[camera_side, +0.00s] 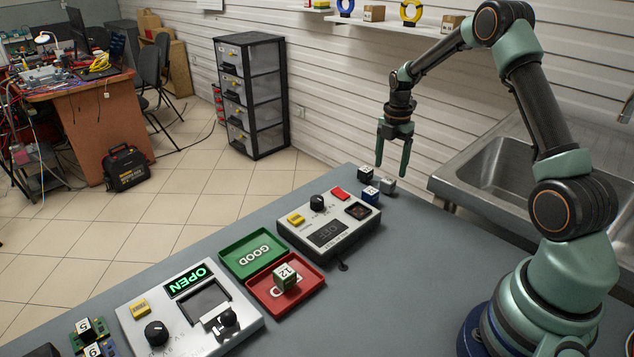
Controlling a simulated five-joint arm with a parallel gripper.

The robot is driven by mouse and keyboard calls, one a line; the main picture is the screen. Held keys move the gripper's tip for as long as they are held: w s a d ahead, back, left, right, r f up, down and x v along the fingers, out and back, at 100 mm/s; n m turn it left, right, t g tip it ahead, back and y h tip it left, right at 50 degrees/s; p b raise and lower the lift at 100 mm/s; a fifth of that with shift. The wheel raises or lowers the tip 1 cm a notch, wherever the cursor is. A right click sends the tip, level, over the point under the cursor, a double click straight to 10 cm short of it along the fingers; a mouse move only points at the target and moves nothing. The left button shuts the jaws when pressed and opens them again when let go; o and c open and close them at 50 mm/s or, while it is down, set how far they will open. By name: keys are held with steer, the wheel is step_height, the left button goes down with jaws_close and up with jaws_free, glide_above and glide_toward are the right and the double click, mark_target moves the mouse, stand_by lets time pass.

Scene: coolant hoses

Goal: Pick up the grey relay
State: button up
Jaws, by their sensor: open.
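A small grey block (388,185), which looks like the grey relay, sits near the far right edge of the grey table (420,270). A blue block (371,196) stands just in front of it to the left, and a black block (365,174) is behind it to the left. My gripper (390,169) points down with its two fingers apart and nothing between them. Its fingertips appear a little above the grey block in the picture. The exact height and depth gap cannot be told from this one view.
A tester box (330,228) with knob and buttons stands left of the blocks. Another device (188,310) is front left. A sink (500,150) lies right.

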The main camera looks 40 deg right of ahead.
mark_target(388, 180)
steer(key=shift+s+a+f, duration=0.1)
steer(key=shift+a+f, duration=0.05)
steer(key=shift+f, duration=2.6)
jaws_close()
